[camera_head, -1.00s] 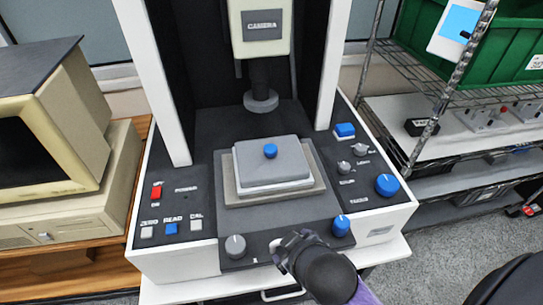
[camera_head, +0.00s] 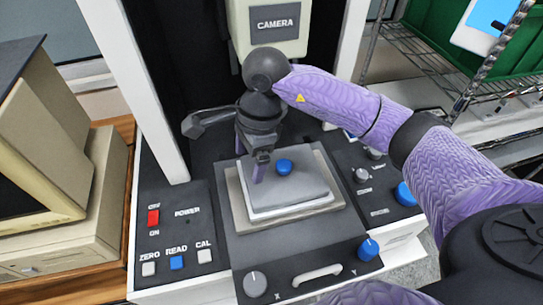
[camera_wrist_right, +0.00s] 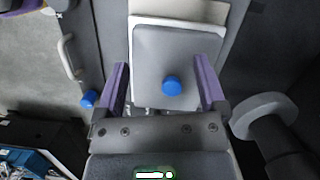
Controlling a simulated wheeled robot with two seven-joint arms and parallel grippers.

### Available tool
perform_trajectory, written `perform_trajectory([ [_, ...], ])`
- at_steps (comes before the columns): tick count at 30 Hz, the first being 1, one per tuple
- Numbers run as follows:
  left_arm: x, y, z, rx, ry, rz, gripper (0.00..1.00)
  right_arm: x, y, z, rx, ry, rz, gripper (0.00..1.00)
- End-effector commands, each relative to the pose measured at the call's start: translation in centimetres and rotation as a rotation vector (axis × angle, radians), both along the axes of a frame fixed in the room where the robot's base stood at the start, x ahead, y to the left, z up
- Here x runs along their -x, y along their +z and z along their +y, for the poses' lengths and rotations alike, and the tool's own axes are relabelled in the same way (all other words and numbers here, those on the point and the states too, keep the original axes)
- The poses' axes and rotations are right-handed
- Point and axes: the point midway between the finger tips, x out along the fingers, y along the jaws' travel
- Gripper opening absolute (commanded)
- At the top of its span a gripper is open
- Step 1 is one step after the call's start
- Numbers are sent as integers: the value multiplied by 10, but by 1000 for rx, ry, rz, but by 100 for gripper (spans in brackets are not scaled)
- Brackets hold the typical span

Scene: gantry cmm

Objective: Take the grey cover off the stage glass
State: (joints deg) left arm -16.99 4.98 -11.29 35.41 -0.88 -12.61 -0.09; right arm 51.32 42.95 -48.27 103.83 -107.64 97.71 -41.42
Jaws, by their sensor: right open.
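The grey cover (camera_head: 305,190) is a flat plate with a blue knob (camera_head: 284,166) on top. It lies on the stage of the measuring machine, and its pale edge shows below it. The glass itself cannot be made out. My right gripper (camera_head: 260,168) is over the cover, pointing down, close to the knob. In the right wrist view the open fingers (camera_wrist_right: 165,88) stand on either side of the blue knob (camera_wrist_right: 172,85), with gaps on both sides; whether they are down at knob height is unclear. My left gripper is not in view.
The camera head (camera_head: 276,30) hangs close behind my right wrist; its lens column (camera_wrist_right: 270,120) shows beside the gripper. White uprights flank the stage. Panel knobs and a front handle (camera_head: 317,273) surround it. A beige computer (camera_head: 65,150) stands left, a wire shelf (camera_head: 440,90) right.

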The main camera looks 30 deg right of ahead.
Motion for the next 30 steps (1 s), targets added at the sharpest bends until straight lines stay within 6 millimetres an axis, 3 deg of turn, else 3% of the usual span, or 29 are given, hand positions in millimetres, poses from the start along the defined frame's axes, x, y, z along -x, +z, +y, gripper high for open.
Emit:
perform_trajectory([
  [1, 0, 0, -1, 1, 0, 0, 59, -5, 6, -27, 129, -8, -2, 90],
  [3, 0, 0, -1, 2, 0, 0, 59, -6, 14, -54, 262, -22, 7, 90],
  [6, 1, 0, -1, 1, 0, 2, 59, -5, 8, -70, 335, -33, 24, 90],
  [20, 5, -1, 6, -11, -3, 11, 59, -2, -75, -77, 331, -31, 24, 90],
  [28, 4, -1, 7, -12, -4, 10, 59, -3, -81, -78, 332, -31, 20, 90],
  [30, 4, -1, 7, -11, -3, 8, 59, -3, -81, -78, 332, -31, 20, 75],
])
